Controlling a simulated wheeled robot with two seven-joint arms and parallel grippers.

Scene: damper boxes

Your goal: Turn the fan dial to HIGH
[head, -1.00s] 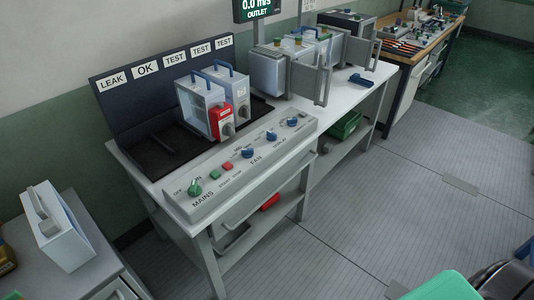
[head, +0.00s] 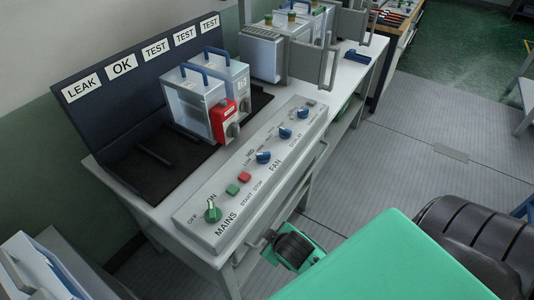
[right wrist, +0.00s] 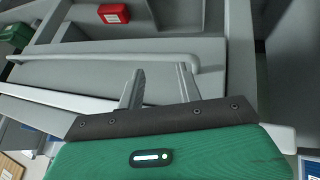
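The fan dial (head: 263,157) is a blue knob on the sloped grey control panel (head: 205,231), above the FAN label. Two more blue knobs (head: 285,133) sit further right along the panel. The green MAINS knob (head: 212,211) is at the near left end. Which mark the fan dial points to is too small to tell. My right gripper shows in the right wrist view (right wrist: 158,88), with its two grey fingers apart and nothing between them. It is low, in front of the bench and below the panel. My left gripper is not in view.
Green START (head: 232,189) and red STOP (head: 244,177) buttons lie between the MAINS knob and the fan dial. Damper boxes (head: 192,103) stand behind the panel. A red box (right wrist: 113,13) and a green bin (right wrist: 15,34) show near the bench. My green arm fills the lower right.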

